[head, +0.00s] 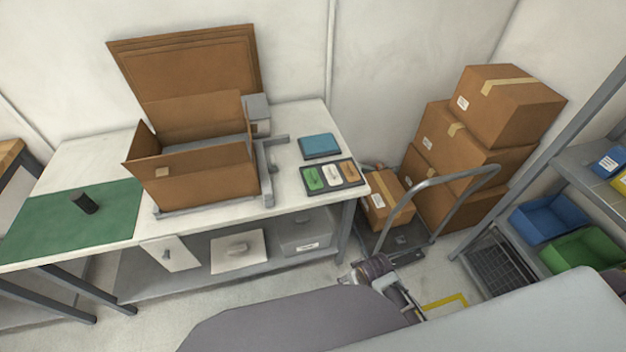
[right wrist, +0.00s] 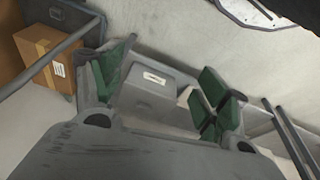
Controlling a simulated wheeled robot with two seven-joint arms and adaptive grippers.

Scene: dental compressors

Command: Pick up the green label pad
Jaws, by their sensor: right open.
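The green label pad (head: 312,179) lies in the left slot of a dark tray (head: 347,185) at the right end of the white table. A white pad (head: 331,174) and an orange-brown pad (head: 349,170) lie beside it in the tray. My right gripper (right wrist: 163,72) is open and empty, its green-padded fingers spread apart. In the head view my right arm is low in front of the cart, below and apart from the tray. The green label pad is not visible in the right wrist view. My left gripper is not in view.
A blue pad (head: 319,146) lies behind the tray. An open carton (head: 205,175) stands left of it on the table (head: 290,196). A cart with a box (head: 386,197) and stacked cartons (head: 470,160) stand right. A grey bin (right wrist: 147,98) sits under the table.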

